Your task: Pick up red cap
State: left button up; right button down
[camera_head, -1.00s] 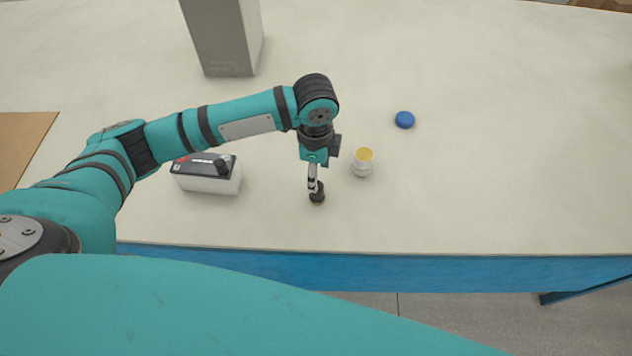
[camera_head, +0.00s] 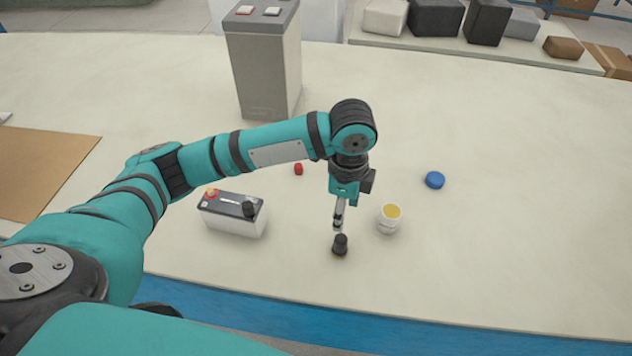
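A small red cap (camera_head: 298,169) lies on the pale tabletop, behind and right of the battery and below my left forearm in the picture. My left gripper (camera_head: 338,224) points down, right of and nearer than the red cap. Its fingertips are just above a small black piece (camera_head: 340,245) on the table. I cannot tell whether they touch it or how far the fingers are apart. The battery (camera_head: 233,217) is white with a dark top, a black cap on its right terminal and an orange-red piece at its left. My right gripper is not in view.
A white jar with a yellow top (camera_head: 390,218) stands just right of my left gripper. A blue cap (camera_head: 435,180) lies farther right. A tall grey battery box (camera_head: 266,65) stands behind. A brown board (camera_head: 38,170) lies at left. The right of the table is clear.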

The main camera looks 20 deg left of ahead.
aim_at(298, 167)
jog(key=i+j+z, duration=0.1)
jog(key=j, duration=0.65)
jog(key=i+j+z, duration=0.1)
jog(key=j, duration=0.65)
